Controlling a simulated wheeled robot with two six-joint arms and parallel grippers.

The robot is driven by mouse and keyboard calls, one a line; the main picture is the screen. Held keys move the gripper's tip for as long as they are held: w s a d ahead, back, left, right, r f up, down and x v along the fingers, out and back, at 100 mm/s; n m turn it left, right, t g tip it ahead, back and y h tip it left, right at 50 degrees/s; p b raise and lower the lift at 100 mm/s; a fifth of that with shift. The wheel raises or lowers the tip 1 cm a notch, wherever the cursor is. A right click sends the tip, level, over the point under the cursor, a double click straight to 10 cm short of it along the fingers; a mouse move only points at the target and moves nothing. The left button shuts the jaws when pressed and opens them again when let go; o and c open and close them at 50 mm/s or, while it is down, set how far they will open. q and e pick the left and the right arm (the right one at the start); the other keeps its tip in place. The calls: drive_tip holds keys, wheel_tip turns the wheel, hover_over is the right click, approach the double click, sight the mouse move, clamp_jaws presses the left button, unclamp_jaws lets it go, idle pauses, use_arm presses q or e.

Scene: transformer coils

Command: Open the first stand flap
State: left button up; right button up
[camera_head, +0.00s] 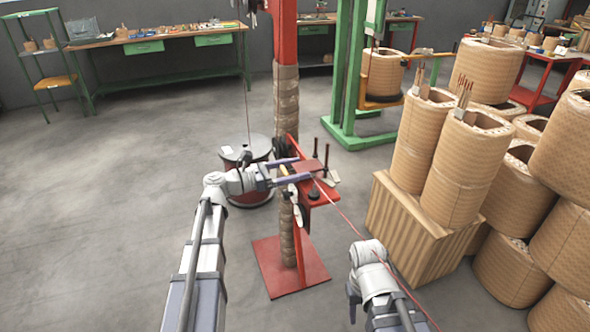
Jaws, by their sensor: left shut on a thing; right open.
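A red stand (287,100) rises as a post from a flat red base plate (290,267), with a wrapped band around its middle. A small red table-like bracket (322,192) sticks out from it at mid height. A dark red flat plate, which looks like the stand flap (308,168), lies at that bracket. My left gripper (302,168) reaches in from the left with its fingers on either side of this plate and is shut on it. My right gripper (352,302) is low in front, apart from the stand; its fingers are mostly hidden behind its wrist.
A thin red wire (352,222) runs from the bracket to the lower right, past my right arm. A drum (246,149) stands behind my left gripper. A wooden crate (400,228) and many tan coils (465,165) crowd the right. The left floor is clear.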

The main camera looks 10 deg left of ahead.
use_arm(q)
clamp_jaws()
